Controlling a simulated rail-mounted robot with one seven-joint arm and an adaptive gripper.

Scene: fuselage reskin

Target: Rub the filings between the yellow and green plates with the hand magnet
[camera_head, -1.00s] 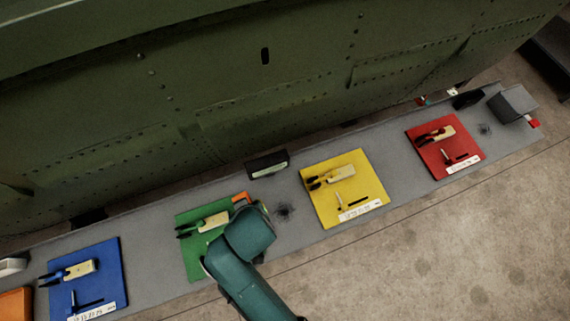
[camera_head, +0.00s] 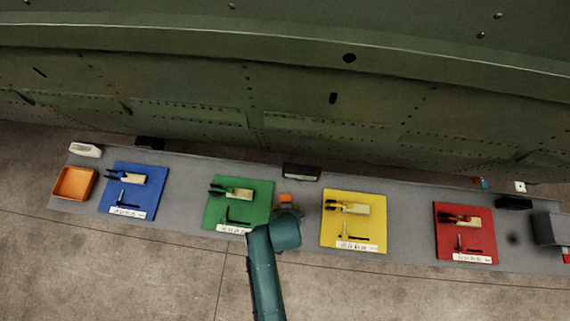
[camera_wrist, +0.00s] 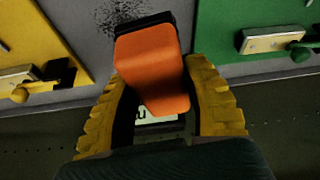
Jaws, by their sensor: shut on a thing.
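The hand magnet (camera_wrist: 152,65) is an orange block with a dark end. My gripper (camera_wrist: 157,75), with yellow fingers, is shut on it. In the head view the orange magnet (camera_head: 286,198) shows just beyond my wrist, between the green plate (camera_head: 262,195) and the yellow plate (camera_head: 374,228). The dark speckled filings (camera_wrist: 118,12) lie on the grey bench beside the magnet's dark end in the wrist view. I cannot tell whether the magnet touches the bench. In the head view my arm hides these filings.
The grey bench (camera_head: 408,225) also bears a blue plate (camera_head: 147,175), a red plate (camera_head: 484,220) and an orange tray (camera_head: 75,183). Clamps and small tools lie on the plates. A black box (camera_head: 301,172) stands at the back edge. Another dark patch (camera_head: 513,239) lies right of the red plate.

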